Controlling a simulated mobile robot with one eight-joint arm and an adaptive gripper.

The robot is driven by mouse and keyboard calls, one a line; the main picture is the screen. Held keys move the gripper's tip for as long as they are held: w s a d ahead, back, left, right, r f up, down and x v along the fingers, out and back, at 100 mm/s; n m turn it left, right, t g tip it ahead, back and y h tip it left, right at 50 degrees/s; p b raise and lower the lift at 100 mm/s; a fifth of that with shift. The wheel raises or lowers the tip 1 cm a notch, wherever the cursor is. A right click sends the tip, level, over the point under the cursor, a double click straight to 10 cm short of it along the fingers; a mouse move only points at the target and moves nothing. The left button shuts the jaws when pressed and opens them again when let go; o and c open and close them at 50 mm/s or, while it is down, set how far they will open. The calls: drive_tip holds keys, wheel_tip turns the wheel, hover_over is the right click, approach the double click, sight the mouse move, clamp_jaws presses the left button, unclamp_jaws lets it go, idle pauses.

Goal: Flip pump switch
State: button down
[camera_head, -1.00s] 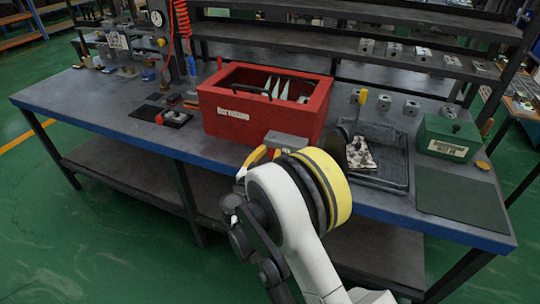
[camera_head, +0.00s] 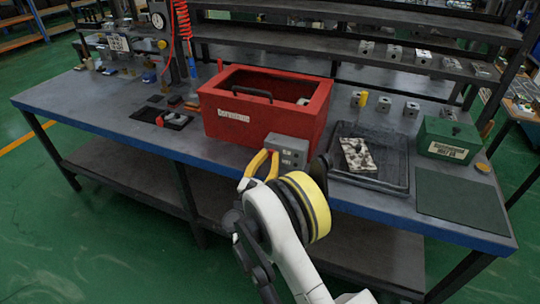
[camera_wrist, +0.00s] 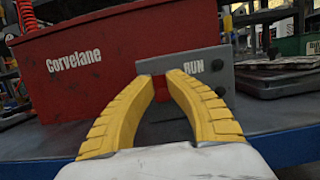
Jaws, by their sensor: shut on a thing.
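The grey switch box (camera_head: 287,150), lettered RUN, sits at the front right corner of the red "Corvelane" tank (camera_head: 222,137); the box also shows in the wrist view (camera_wrist: 235,76). My gripper (camera_head: 263,160) is at the left part of the box's front. In the wrist view, my gripper's yellow fingertips (camera_wrist: 163,78) close in on a small red part (camera_wrist: 160,89), which looks like the pump switch. The fingers hide most of it, so its position cannot be told.
A green box (camera_head: 447,138) and a dark mat (camera_head: 462,203) are farther right. A small black tray (camera_head: 163,118) lies to the left.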

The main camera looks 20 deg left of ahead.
drive_tip(key=shift+f+t, duration=0.15)
drive_tip(key=shift+t, duration=0.85)
drive_tip(key=c, duration=1.6)
unclamp_jaws()
drive_tip(key=shift+w, duration=0.1)
drive_tip(key=v, duration=0.7)
drive_tip(key=shift+s+f, duration=0.1)
drive_tip(key=shift+s, duration=0.2)
